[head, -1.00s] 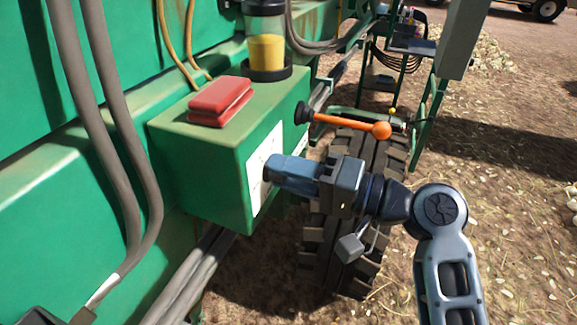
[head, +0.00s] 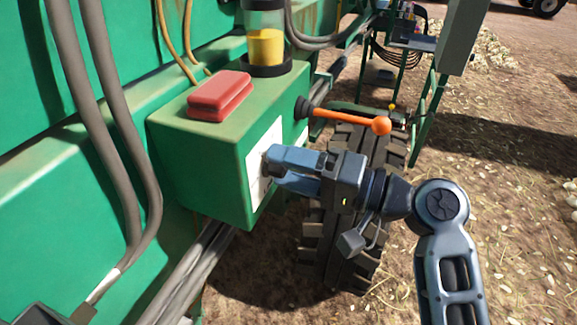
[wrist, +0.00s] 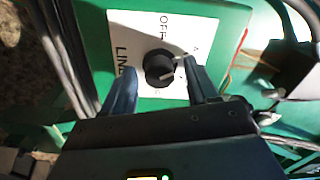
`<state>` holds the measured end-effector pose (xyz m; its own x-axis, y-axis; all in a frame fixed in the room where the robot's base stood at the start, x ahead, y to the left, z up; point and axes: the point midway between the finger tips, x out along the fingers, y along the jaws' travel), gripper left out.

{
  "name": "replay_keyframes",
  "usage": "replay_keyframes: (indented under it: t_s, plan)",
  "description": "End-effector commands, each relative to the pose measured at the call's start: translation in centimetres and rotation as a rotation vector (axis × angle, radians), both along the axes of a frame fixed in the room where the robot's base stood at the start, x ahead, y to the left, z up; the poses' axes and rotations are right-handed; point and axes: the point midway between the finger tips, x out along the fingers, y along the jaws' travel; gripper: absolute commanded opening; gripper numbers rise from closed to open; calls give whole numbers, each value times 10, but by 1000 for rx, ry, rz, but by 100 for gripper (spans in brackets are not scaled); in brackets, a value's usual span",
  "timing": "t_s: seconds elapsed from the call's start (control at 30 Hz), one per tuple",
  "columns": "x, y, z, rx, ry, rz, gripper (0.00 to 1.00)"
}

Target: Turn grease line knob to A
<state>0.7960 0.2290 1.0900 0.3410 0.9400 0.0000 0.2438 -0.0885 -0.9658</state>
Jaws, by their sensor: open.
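The black round grease line knob (wrist: 158,67) sits on a white label plate (wrist: 135,28) in the wrist view. The letters "OFF", "LINE" and an "A" can be read around it. Light marks show at the knob's right side, but which one is its pointer is unclear. The plate (head: 256,185) is on the front of the green box (head: 200,170) in the head view. My gripper (head: 270,168) is open at the plate. In the wrist view its fingers (wrist: 160,88) stand left and right of the knob, with gaps between; the knob is mostly hidden in the head view.
An orange-handled lever (head: 345,118) sticks out of the box just above my gripper. A red cover (head: 218,97) and a yellow-filled clear reservoir (head: 266,42) are on top. A tyre (head: 345,250) stands below and behind my gripper. Open ground lies to the right.

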Motion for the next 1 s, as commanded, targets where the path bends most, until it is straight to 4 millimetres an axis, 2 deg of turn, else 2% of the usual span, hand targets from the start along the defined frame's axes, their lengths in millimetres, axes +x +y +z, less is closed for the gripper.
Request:
replay_keyframes:
  t_s: [0.3,0.5,1.0]
  plan:
    - [-15,-45,-3,0,0,-4,58]
    - [-23,-66,-2,0,0,-3,58]
    - [-25,-71,-1,1,1,-1,58]
